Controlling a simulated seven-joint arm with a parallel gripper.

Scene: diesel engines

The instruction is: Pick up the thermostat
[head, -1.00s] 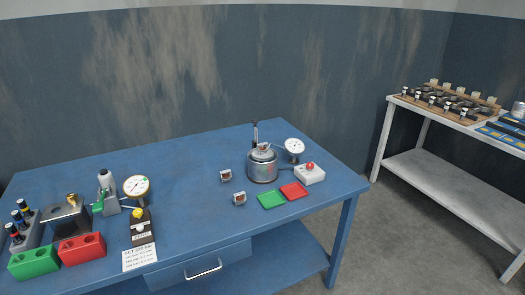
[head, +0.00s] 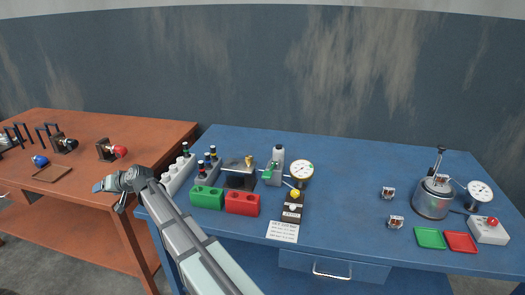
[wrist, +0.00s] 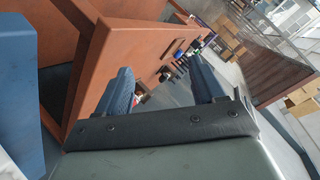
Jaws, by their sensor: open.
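Two small metallic pieces, which look like thermostats, sit apart on the blue table: one farther back (head: 388,193) and one nearer (head: 396,222). Both are left of a steel pot (head: 431,202). Another small metal piece (head: 438,183) shows at the top of the pot, too small to tell exactly. My gripper (head: 108,196) is far to the left of them, over the gap side of the orange table. In the wrist view my gripper (wrist: 163,85) is open, with nothing between its two fingers.
A dial gauge (head: 480,193), a white box with a red button (head: 489,230), and green (head: 430,238) and red (head: 460,242) pads surround the pot. Injector-like parts, red and green blocks (head: 242,203) and a gauge stand (head: 300,175) fill the blue table's left. An orange workbench (head: 150,135) stands left.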

